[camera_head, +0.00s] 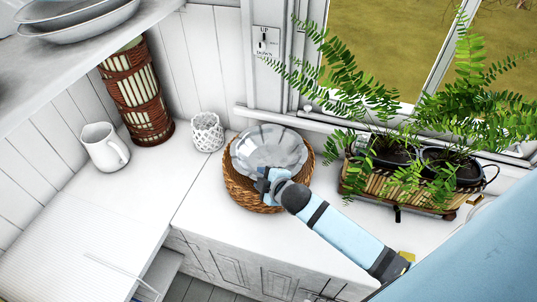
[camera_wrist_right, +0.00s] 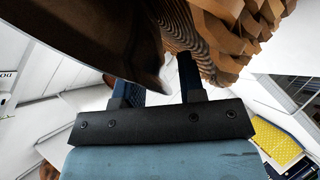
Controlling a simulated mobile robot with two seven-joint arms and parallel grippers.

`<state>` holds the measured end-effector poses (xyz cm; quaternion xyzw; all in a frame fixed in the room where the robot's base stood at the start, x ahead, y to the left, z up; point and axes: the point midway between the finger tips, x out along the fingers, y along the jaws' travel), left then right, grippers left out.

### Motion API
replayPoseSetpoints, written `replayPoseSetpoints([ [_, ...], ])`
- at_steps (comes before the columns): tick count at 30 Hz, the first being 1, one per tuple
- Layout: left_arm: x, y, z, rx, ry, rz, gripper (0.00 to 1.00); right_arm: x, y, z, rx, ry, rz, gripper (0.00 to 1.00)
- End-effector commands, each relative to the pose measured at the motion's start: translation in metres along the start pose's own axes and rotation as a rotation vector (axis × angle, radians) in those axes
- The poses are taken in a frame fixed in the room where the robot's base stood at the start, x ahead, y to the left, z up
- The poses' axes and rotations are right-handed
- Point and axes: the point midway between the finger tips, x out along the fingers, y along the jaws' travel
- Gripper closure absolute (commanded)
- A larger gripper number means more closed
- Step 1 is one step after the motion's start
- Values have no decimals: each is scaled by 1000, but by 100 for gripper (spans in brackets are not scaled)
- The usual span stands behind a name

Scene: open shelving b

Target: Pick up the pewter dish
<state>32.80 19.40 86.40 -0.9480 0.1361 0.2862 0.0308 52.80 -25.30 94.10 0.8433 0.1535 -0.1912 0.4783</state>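The pewter dish (camera_head: 270,146) is a shiny, round, grey bowl in a round wicker basket (camera_head: 240,192) on the white counter. My right gripper (camera_head: 266,181) is at the near rim of the dish and basket. In the right wrist view, the dark underside of the dish (camera_wrist_right: 75,35) fills the upper left and the wicker (camera_wrist_right: 225,40) the upper right. The right gripper's fingers (camera_wrist_right: 163,78) stand apart there, with the dish edge overlapping the left one. Its fingertips are partly hidden, and contact with the dish is unclear. My left gripper is not in view.
A fern planter (camera_head: 410,185) stands right of the basket by the window. A white lattice cup (camera_head: 207,132), white pitcher (camera_head: 105,148) and tall wicker-wrapped vase (camera_head: 137,95) stand left. A shelf with plates (camera_head: 80,22) overhangs the upper left. The counter front is clear.

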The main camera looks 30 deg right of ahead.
Motion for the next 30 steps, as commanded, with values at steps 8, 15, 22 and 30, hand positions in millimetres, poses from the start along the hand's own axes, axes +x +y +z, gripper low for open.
replayPoseSetpoints([
  [8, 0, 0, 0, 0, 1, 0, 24, 0, 0, 0, 0, 0, 0, 93],
  [15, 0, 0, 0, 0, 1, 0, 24, -1, 1, 0, -1, 1, 1, 100],
  [22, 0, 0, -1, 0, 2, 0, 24, -2, 3, -2, -1, 1, 1, 100],
  [30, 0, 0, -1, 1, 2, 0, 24, -17, 28, -17, -2, 3, 4, 100],
])
